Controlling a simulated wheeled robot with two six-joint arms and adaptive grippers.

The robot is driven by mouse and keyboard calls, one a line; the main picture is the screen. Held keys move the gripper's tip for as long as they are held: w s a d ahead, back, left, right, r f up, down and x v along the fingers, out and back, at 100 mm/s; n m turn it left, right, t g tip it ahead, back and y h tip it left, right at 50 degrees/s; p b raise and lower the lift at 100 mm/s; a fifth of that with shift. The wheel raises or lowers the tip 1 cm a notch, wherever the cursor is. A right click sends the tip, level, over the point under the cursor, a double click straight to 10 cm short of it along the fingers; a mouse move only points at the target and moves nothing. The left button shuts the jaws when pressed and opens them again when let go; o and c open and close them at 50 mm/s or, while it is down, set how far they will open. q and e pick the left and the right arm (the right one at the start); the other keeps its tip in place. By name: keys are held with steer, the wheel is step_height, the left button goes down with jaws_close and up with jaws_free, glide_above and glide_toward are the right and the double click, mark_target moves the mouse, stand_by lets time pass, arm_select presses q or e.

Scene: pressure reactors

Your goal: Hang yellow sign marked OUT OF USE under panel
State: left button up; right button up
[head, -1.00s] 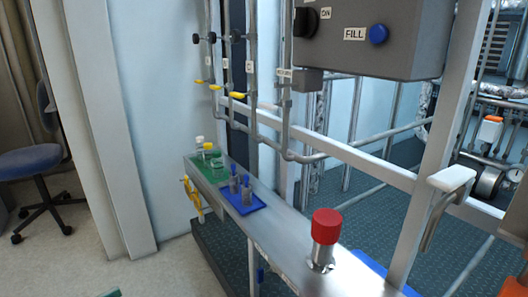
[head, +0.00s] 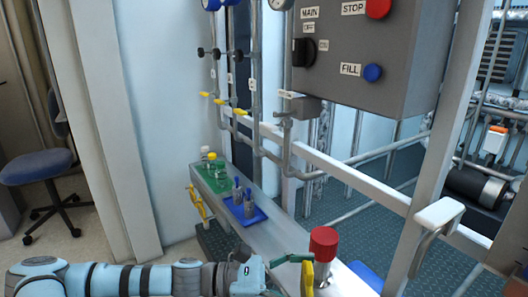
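The grey panel (head: 425,65) is at the upper right, with a black knob, a red STOP button and a blue FILL button. My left arm comes in low from the left. Its gripper (head: 293,273) is at the bottom, just left of the red-capped cylinder and well below the panel. A narrow yellow piece (head: 307,279) shows at its fingertips. I cannot tell whether this is the sign edge-on or part of the gripper, and no OUT OF USE lettering is readable. The finger opening is unclear. My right gripper is out of view.
The red-capped cylinder (head: 323,243) stands on a narrow metal bench (head: 276,228). A blue tray (head: 232,213) and a green tray (head: 205,178) hold small vessels farther back. Pipes with yellow-handled valves (head: 240,111) run left of the panel. A frame post (head: 438,140) stands at right.

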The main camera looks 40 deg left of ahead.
arm_select(q)
steer(key=w+a+r+n+t+y+p, duration=0.1)
steer(key=a+r+n+t+y+p, duration=0.25)
steer(key=a+r+p, duration=0.85)
steer(key=w+a+r+n+t+y+p, duration=0.25)
steer(key=a+r+y+p, duration=0.35)
steer(key=r+p, duration=1.2)
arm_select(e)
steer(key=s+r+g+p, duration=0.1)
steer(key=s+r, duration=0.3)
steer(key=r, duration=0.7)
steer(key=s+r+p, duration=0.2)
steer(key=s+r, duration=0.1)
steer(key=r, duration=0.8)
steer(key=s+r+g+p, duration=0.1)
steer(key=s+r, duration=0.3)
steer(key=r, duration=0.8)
arm_select(q)
steer(key=w+d+f+b, duration=0.2)
steer(key=w+f+b, duration=0.4)
steer(key=b, duration=1.6)
steer(key=w, duration=0.3)
steer(key=shift+w+f+n+g+h, duration=0.25)
steer(key=shift+f+n+g+h, duration=0.05)
steer(key=shift+f+h, duration=0.1)
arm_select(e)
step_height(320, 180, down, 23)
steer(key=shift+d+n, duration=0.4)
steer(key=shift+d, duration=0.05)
